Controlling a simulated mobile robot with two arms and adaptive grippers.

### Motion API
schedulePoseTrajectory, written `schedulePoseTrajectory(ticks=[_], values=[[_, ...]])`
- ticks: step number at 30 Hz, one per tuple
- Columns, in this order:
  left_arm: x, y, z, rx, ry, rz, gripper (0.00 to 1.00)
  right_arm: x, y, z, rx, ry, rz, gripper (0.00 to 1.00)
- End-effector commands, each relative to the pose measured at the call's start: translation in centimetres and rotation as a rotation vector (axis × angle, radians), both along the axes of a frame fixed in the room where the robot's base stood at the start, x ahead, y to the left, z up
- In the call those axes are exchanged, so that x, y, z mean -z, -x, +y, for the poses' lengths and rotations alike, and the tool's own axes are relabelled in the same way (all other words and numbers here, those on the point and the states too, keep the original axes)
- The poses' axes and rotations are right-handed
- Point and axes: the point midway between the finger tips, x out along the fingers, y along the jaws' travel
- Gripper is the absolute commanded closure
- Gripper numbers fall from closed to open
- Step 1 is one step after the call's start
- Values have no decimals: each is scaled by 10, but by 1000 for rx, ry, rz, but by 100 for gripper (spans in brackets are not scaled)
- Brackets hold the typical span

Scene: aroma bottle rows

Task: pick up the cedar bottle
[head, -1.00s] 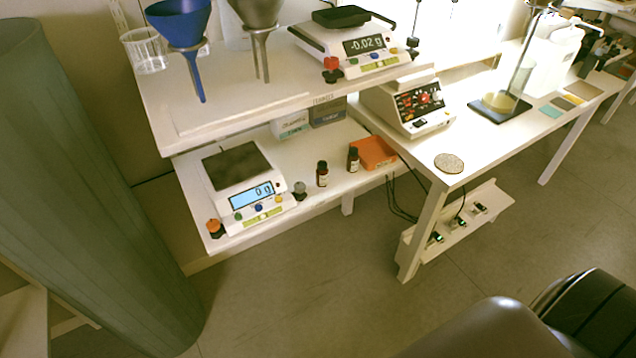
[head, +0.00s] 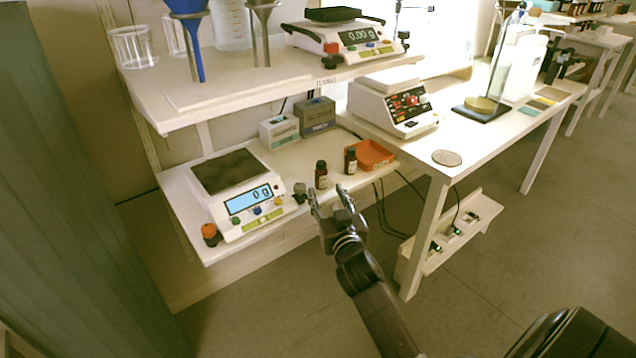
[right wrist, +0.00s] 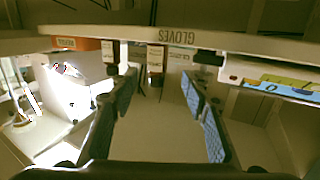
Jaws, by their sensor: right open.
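Two small dark bottles with black caps stand on the lower shelf, one on the left (head: 321,175) and one on the right (head: 350,160). Their labels are too small to read, so I cannot tell which is cedar. My right gripper (head: 329,198) is open and empty, just in front of the shelf edge below the bottles. The right wrist view is upside down; there the left bottle (right wrist: 155,57) shows between the open fingers (right wrist: 159,78), beyond their tips. The right bottle (right wrist: 110,51) is beside the left finger in that view. My left gripper is not in view.
An orange tray (head: 372,153) is to the right, two boxes (head: 317,116) behind. The upper shelf (head: 215,98) overhangs the back. The floor in front is clear.

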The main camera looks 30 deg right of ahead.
Motion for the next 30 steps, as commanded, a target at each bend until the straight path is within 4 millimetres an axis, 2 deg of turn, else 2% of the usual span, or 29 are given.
schedulePoseTrajectory(ticks=[3, 7, 24, 30], values=[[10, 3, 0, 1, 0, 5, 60, -12, -10, -4, -6, 7, -49, 57], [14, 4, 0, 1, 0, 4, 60, -18, -17, -7, -12, 9, -73, 57], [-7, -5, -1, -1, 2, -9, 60, -22, -81, -35, -12, 11, -72, 57], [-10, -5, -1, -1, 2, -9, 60, -22, -86, -36, -13, 10, -72, 57]])
